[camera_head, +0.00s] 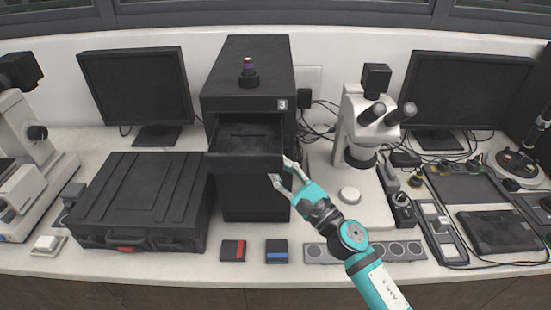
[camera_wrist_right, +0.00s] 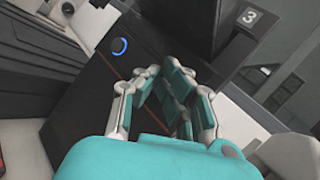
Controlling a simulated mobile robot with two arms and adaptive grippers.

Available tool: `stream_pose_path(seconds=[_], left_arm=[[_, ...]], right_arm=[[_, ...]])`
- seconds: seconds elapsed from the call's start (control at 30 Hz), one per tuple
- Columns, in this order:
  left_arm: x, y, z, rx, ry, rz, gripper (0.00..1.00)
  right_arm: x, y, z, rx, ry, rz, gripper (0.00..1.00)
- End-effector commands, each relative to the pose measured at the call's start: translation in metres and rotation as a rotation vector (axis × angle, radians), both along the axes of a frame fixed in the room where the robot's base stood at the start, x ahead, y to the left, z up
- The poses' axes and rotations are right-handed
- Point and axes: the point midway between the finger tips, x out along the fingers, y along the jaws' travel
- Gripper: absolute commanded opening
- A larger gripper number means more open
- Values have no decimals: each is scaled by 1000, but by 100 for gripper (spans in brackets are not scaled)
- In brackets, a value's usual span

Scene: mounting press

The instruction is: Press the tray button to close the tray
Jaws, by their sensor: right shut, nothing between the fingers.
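The black press (camera_head: 225,80), marked 3, stands at the back middle in the head view. Its tray (camera_head: 244,163) is pulled out at the front and looks empty. In the right wrist view a round button with a glowing blue ring (camera_wrist_right: 119,46) sits on a dark face, left of and beyond my fingertips. I cannot make out this button in the head view. My right gripper (camera_head: 279,170) is at the right front corner of the tray; in the right wrist view its fingers (camera_wrist_right: 163,72) are shut and empty, apart from the button. My left gripper is not in view.
A black case (camera_head: 140,200) lies left of the press. A red-marked box (camera_head: 233,250) and a blue-marked box (camera_head: 277,251) lie in front. A grey strip with round wells (camera_head: 318,252) lies under my right arm. A white microscope (camera_head: 352,120) stands to the right.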

Motion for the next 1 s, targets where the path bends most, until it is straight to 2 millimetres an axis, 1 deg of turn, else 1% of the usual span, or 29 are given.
stream_pose_path(seconds=[0.53,0.83,1.0], left_arm=[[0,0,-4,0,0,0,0],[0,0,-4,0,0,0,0],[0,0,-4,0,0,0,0]], right_arm=[[7,0,0,-1,-1,0,0],[6,0,0,-1,1,0,0],[0,0,-1,-1,1,0,0]])
